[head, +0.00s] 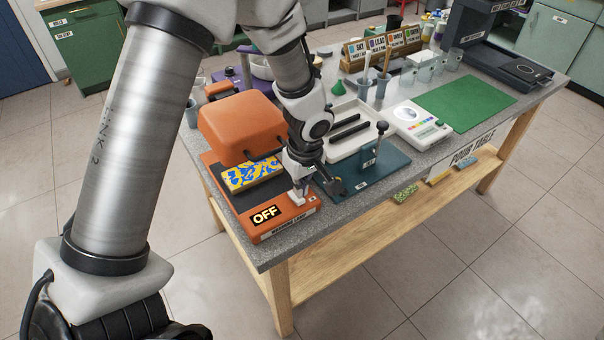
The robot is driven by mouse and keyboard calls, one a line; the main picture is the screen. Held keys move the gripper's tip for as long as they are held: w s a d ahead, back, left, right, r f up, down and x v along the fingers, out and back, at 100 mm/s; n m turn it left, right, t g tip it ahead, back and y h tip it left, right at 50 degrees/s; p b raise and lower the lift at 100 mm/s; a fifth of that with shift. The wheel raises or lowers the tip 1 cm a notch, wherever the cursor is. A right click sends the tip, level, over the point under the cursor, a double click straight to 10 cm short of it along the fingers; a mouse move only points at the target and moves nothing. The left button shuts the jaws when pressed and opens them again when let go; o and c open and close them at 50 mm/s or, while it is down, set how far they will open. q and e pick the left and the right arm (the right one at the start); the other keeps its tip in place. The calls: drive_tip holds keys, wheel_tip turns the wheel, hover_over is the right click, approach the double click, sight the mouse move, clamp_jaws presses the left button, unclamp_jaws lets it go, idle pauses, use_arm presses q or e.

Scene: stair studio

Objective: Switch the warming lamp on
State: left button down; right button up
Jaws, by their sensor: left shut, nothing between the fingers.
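The warming lamp (240,122) is an orange unit with a rounded hood, standing at the near left corner of the table. A blue and yellow patterned block (252,174) lies under the hood. The lamp's front panel sign (265,215) reads OFF. A small white piece (298,194), which looks like the switch, stands at the right of the panel. My left gripper (328,181) is shut and empty, just right of this piece and low over the lamp's right edge. I cannot tell whether they touch. My right gripper is out of view.
A dark teal board (375,172) with a black-knobbed post lies right of the lamp. Behind it are a white tray (350,128) and a white scale (417,125). A green mat (465,102) leaves free room at the right.

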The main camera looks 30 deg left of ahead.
sight(299, 200)
use_arm(q)
drive_tip(key=shift+a+f, duration=0.1)
drive_tip(key=shift+f, duration=0.6)
drive_tip(key=shift+w+f, duration=0.3)
drive_tip(key=shift+f, duration=0.3)
drive_tip(key=shift+s+r, duration=0.1)
drive_tip(key=shift+s, duration=0.05)
drive_tip(key=f+b, duration=0.1)
drive_tip(key=b, duration=0.1)
drive_tip(key=f+b, duration=0.1)
drive_tip(key=b, duration=0.1)
drive_tip(key=shift+s+d+f, duration=0.1)
drive_tip(key=shift+d, duration=0.15)
drive_tip(key=shift+d+r+p, duration=0.3)
drive_tip(key=shift+r+p, duration=0.3)
drive_tip(key=shift+a, duration=0.5)
drive_tip(key=shift+w+a+r+b, duration=0.2)
drive_tip(key=shift+a+b, duration=0.05)
drive_tip(key=shift+b, duration=0.1)
drive_tip(key=shift+a+r, duration=0.1)
